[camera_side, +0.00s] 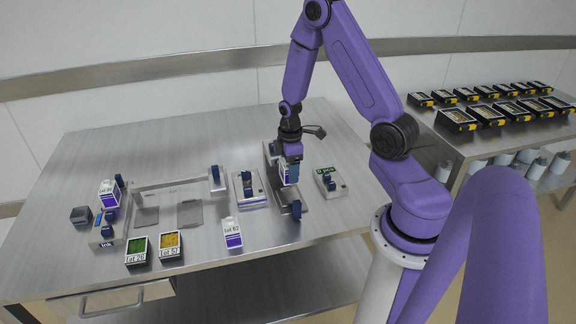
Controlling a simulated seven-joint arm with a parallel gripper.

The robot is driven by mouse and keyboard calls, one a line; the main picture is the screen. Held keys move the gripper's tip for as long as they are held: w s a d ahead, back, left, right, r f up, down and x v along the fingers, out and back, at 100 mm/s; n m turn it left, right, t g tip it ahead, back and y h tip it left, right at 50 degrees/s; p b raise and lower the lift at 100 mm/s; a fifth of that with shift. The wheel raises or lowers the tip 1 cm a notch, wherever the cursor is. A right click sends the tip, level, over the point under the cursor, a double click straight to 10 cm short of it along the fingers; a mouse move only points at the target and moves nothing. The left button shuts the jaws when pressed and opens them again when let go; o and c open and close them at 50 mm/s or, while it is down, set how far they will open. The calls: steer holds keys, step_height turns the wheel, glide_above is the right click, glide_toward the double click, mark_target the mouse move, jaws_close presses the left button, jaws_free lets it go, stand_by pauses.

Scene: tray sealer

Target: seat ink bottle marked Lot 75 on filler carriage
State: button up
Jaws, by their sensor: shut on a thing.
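My gripper (290,164) points down over a metal fixture with a pale base (275,158) at the right middle of the table. It is shut on a small white and dark object (284,173), mostly hidden by the fingers; its label cannot be read. I cannot tell whether this object touches the fixture. A white and purple bottle (109,195) stands on the left stand, its lot number too small to read for certain. Another white and purple bottle (232,234), seemingly marked Lot 62, stands near the front edge. I cannot tell which bottle is Lot 75.
A green-topped block (138,251) and a yellow-topped block (170,245) lie near the front edge. A dark grey box (81,215) sits far left. Several black cases (488,114) fill the right bench.

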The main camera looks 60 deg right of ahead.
steer(key=shift+f, duration=3.35)
steer(key=shift+f, duration=0.2)
steer(key=o, duration=1.2)
steer(key=shift+c, duration=0.2)
steer(key=shift+r, duration=4)
